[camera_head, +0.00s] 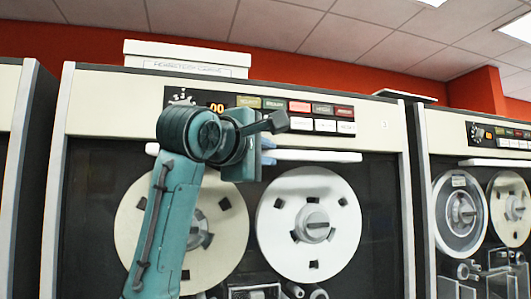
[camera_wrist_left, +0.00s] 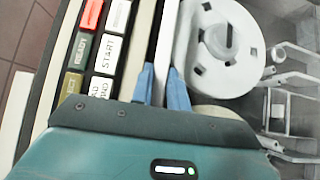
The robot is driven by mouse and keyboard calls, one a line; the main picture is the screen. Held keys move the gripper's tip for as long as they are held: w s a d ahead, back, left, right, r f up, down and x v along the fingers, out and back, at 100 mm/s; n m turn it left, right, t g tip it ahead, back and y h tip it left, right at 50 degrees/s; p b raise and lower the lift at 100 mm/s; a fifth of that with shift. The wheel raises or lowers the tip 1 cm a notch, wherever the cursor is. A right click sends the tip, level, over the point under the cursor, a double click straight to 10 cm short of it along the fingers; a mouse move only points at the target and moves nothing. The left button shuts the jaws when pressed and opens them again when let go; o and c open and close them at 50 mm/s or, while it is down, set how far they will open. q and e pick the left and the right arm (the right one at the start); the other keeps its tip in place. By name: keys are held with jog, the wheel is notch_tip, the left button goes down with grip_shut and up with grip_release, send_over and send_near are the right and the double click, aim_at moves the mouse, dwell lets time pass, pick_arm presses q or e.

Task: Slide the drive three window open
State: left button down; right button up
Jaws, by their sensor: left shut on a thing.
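The middle tape drive, marked 3 on its cream panel (camera_head: 385,123), faces me. A long white handle bar (camera_head: 325,156) runs across the top of its dark window area, just below the panel. My left gripper (camera_head: 267,153) is at the middle of this bar. In the left wrist view, the blue fingers of my left gripper (camera_wrist_left: 160,88) are on either side of the white bar (camera_wrist_left: 166,40), shut on it. Two large reels (camera_head: 338,205) show below the bar. My left arm hides part of the left reel. The window pane itself is hard to make out. My right gripper is out of view.
A button row (camera_head: 300,107) sits on the panel just above the bar; it is close to my gripper in the left wrist view (camera_wrist_left: 105,50). A white box (camera_head: 187,58) stands on top. Another drive (camera_head: 475,200) stands at right, and a cabinet edge (camera_head: 30,130) at left.

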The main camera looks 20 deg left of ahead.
aim_at(266, 283)
pick_arm(q)
jog(key=shift+f, duration=0.1)
